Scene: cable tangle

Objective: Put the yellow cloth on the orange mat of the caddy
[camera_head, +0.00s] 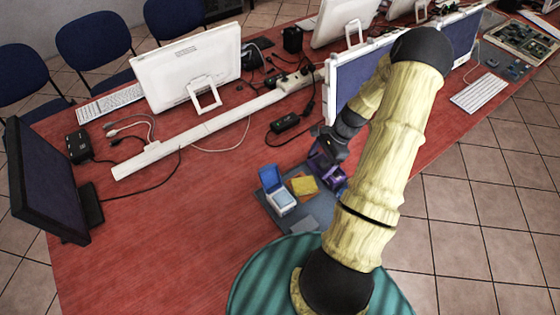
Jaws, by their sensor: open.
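A small yellow square piece, seemingly the yellow cloth (303,186), lies on the grey tray-like caddy (312,212) at the red table's near edge. A darker orange-brown edge shows along its side; I cannot tell whether this is the orange mat. My gripper (328,148) is open, small and dark in this view, behind and a little right of the cloth. It is over or beside a purple object (335,177). The fingertips are hard to make out, and I see nothing held. My arm hides the caddy's right part.
A blue open-lidded box (278,190) with a pale inside stands left of the cloth. A black power adapter (285,123) and loose cables lie behind. A white cable channel (200,133) crosses the table. Monitors stand around. The red table (170,230) is clear at the left front.

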